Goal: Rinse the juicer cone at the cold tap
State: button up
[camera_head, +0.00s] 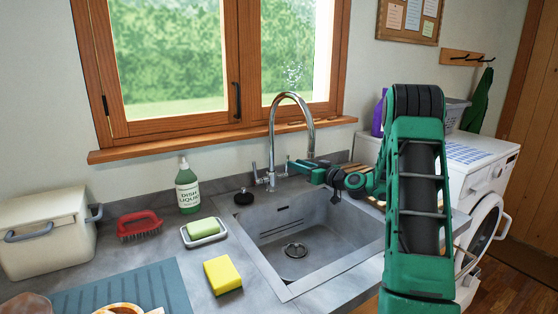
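The chrome tap (272,130) rises behind the sink (330,235), its arched spout over the basin. It has a lever on each side, and I cannot tell which one is cold. My gripper (292,166) reaches in from the right, its tips at or very near the right lever. The fingers are too small to tell whether they are open or shut. No water shows under the spout. No juicer cone is clearly recognisable. A white dish with something orange-brown (120,309) is cut off at the bottom edge and may be part of the juicer.
A dish liquid bottle (188,190), red brush (139,225), soap dish (204,240) and yellow sponge (222,275) stand left of the sink. A black plug (244,198) lies behind it. A cream bin (45,235) and blue-grey mat (125,288) are farther left. The basin is empty.

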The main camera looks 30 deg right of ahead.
jog(key=d+x, duration=0.1)
jog(key=x, duration=0.9)
jog(key=shift+w+a+r, duration=0.15)
jog(key=shift+w, duration=0.35)
grip_shut()
